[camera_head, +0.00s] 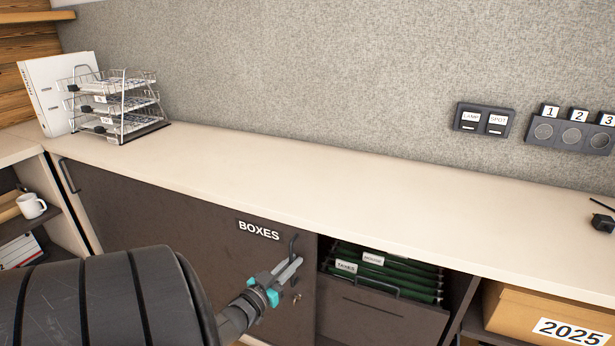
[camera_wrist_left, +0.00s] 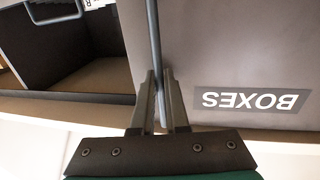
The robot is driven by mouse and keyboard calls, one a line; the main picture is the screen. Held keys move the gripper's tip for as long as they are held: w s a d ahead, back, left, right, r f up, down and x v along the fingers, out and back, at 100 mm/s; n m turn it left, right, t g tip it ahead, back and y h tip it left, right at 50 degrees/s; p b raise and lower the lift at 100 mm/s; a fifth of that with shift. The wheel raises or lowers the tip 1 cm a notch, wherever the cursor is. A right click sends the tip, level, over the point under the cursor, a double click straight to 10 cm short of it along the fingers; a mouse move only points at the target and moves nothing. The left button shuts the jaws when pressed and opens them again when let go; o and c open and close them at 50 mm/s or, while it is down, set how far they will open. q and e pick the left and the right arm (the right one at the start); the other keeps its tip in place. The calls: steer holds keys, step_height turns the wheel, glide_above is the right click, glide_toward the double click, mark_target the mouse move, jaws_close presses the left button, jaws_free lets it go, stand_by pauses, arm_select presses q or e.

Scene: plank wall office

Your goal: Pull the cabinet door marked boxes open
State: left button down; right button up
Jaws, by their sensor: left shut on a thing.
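The dark cabinet door (camera_head: 150,210) carries a white BOXES label (camera_head: 259,230), and the label shows upside down in the left wrist view (camera_wrist_left: 250,101). The door looks closed or nearly so under the counter; I cannot tell if there is a small gap. Its slim bar handle (camera_head: 293,244) is near the right edge. My left gripper (camera_head: 295,264) is shut on this handle. In the left wrist view the handle (camera_wrist_left: 153,35) runs between the two fingers (camera_wrist_left: 160,92). My right gripper is not in view.
A drawer of green hanging files (camera_head: 385,275) is right of the door, with a 2025 box (camera_head: 545,315) beyond. A key (camera_head: 297,298) is below the handle. A wire tray rack (camera_head: 115,105) and white binder (camera_head: 60,92) stand on the counter (camera_head: 330,195). A mug (camera_head: 32,206) is at left.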

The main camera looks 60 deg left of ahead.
arm_select(q)
steer(key=shift+s+a+b, duration=0.25)
steer(key=shift+s+a, duration=0.25)
steer(key=shift+a, duration=0.35)
steer(key=shift+s+a+b, duration=0.25)
steer(key=shift+s+a, duration=0.25)
steer(key=shift+a, duration=0.3)
steer(key=shift+s+a+b, duration=0.25)
steer(key=shift+s+a, duration=0.25)
steer(key=shift+a, duration=0.35)
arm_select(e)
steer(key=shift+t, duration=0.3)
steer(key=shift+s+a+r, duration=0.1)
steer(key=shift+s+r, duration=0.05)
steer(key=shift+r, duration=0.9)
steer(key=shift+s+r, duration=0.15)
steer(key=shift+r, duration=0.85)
arm_select(q)
steer(key=c, duration=1.2)
jaws_free()
steer(key=shift+s, duration=0.15)
steer(key=p, duration=0.5)
glide_toward(280, 249)
steer(key=v, duration=0.9)
steer(key=shift+a, duration=0.2)
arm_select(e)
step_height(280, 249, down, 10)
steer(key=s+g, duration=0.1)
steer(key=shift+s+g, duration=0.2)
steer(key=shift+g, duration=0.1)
